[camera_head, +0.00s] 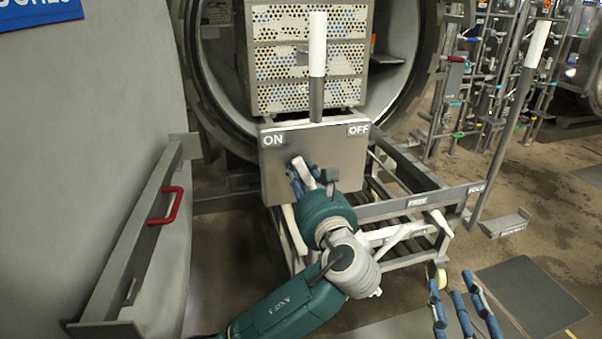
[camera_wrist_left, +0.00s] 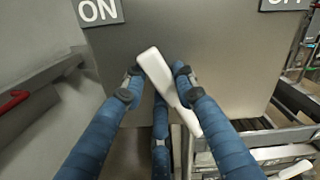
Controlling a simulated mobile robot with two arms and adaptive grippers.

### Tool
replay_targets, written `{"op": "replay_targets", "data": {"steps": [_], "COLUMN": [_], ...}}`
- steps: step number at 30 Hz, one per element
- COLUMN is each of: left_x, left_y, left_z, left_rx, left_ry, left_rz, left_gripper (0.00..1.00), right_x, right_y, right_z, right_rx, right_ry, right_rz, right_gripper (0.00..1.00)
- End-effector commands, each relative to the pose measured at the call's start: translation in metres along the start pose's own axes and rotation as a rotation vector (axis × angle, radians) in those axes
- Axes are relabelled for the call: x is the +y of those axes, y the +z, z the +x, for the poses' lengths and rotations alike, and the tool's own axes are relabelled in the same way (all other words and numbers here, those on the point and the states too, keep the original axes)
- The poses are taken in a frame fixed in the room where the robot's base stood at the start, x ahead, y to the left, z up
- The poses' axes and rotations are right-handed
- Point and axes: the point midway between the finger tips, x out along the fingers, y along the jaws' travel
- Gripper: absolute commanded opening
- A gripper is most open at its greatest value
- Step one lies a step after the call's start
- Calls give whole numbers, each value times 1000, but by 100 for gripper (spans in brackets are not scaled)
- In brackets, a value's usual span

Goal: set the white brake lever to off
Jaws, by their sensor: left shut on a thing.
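The white brake lever (camera_wrist_left: 168,78) is a flat white bar in front of a grey panel (camera_head: 345,165) marked ON at left and OFF at right. In the left wrist view its upper end leans left, toward the ON label (camera_wrist_left: 98,10); the OFF label (camera_head: 358,130) is farther right. My left gripper (camera_wrist_left: 158,80) has its blue fingers on both sides of the lever's upper part, shut on it. In the head view my left gripper (camera_head: 304,176) and wrist hide much of the lever. My right gripper (camera_head: 462,306) is open and empty at the lower right.
A tall white-topped lever (camera_head: 317,45) rises above the panel before a perforated basket stack (camera_head: 270,65). A second one (camera_head: 537,43) stands right. A cart frame (camera_head: 405,205) lies right of the panel. The grey door (camera_head: 95,150) with a red handle (camera_head: 168,207) is left.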

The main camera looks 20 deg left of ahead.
Motion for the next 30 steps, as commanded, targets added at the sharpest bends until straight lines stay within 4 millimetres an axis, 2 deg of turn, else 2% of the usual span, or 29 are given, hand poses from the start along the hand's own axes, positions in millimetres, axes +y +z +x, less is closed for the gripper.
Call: {"op": "replay_targets", "data": {"steps": [3,4,7,17,20,30], "left_x": [0,0,0,0,0,-1], "left_y": [-1,-1,-1,0,-1,-2], "left_z": [0,0,0,0,-6,-56], "left_rx": [2,2,2,1,1,5], "left_ry": [0,0,0,2,1,-2], "left_rz": [1,1,1,0,0,-2], "left_gripper": [0,29,48,48,48,48], "right_x": [0,0,0,0,0,0], "right_y": [0,0,0,0,0,0], "right_z": [0,0,0,0,0,0], "right_rx": [1,1,2,3,3,3], "right_ry": [0,0,0,0,0,0], "right_rz": [0,0,0,0,0,0], "right_gripper": [40,40,40,40,40,40]}}
